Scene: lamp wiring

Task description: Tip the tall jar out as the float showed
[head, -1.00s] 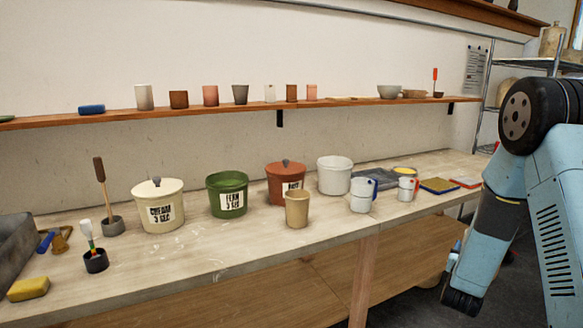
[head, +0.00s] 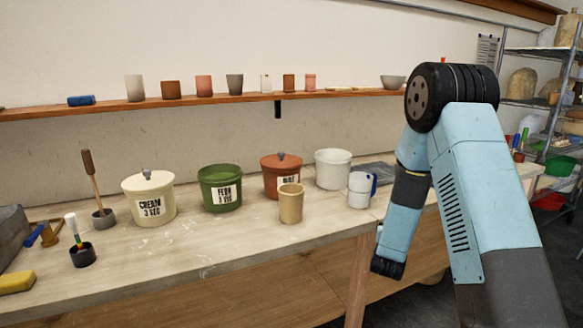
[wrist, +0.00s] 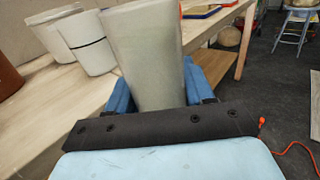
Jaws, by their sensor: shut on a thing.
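A tall grey-green jar (wrist: 148,60) stands between the blue fingers of my gripper (wrist: 158,88) in the wrist view. My gripper is shut on it, with a finger on each side. The jar looks nearly upright in that view; its top is cut off by the frame edge and its contents do not show. In the head view my arm bends down at the right, in front of the bench; the held jar does not show there. No float can be made out.
The bench (head: 150,270) carries a cream bucket (head: 148,200), a green bucket (head: 220,190), a red-brown bucket (head: 272,172), a tan cup (head: 291,205), a white bucket (head: 332,168) and a white jug (head: 361,190). A red cable (wrist: 292,147) lies on the floor.

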